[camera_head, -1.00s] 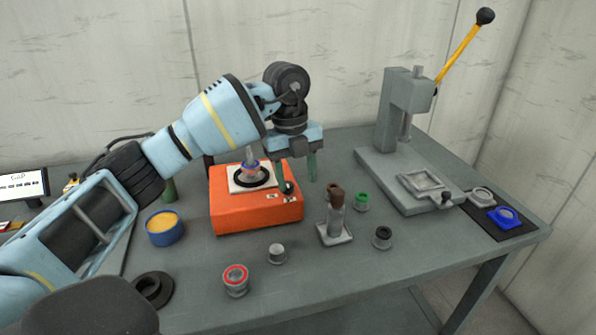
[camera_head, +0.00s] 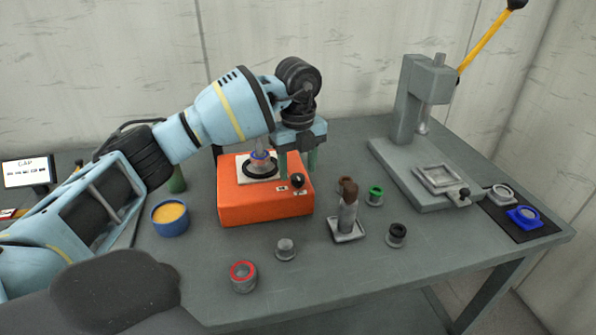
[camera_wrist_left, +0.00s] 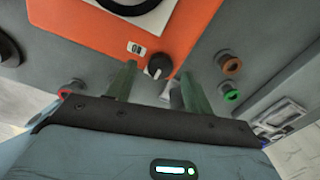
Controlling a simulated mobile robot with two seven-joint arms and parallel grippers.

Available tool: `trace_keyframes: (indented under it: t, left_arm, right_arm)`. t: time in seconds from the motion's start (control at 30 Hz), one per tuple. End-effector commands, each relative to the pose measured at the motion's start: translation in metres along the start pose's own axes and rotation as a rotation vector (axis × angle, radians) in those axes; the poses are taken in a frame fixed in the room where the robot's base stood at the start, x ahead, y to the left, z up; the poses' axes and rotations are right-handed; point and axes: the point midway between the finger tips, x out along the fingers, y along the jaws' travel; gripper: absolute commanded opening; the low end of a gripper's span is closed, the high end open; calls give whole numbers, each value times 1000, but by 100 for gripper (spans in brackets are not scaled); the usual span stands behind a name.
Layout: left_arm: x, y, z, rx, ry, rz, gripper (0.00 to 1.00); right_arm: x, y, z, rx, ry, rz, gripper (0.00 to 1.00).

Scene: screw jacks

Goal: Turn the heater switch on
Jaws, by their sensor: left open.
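The heater is an orange box (camera_head: 265,207) near the middle of the table in the head view. Its switch is a small black knob (camera_head: 298,180) at the right of its front face, with small white labels beside it. In the left wrist view the knob (camera_wrist_left: 159,66) has a pale mark, and a white label sits next to it. My left gripper (camera_head: 298,166) is open, its green fingers pointing down at the knob. In the wrist view the knob shows between the fingertips (camera_wrist_left: 158,69); I cannot tell if they touch it. My right gripper is not in view.
A white plate with a ringed part (camera_head: 258,165) sits on the heater. A brown-topped part on a stand (camera_head: 347,212) and several small rings and cups stand right and front. A blue bowl (camera_head: 170,218) stands left. A grey press (camera_head: 410,110) stands at the back right.

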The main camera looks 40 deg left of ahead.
Motion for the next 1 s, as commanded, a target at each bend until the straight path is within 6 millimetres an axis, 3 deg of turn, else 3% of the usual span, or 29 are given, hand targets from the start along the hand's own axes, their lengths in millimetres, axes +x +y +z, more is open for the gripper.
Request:
trace_keyframes:
  t: [0.2,0.5,0.83,1.0]
  left_arm:
    - [16,0,0,0,0,-1,52]
    - [18,0,0,0,-1,-2,51]
    - [18,0,0,0,0,-1,8]
    - [17,0,0,8,0,-1,7]
  right_arm:
    - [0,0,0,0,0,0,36]
    - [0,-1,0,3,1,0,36]
    - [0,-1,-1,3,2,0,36]
    - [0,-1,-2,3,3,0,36]
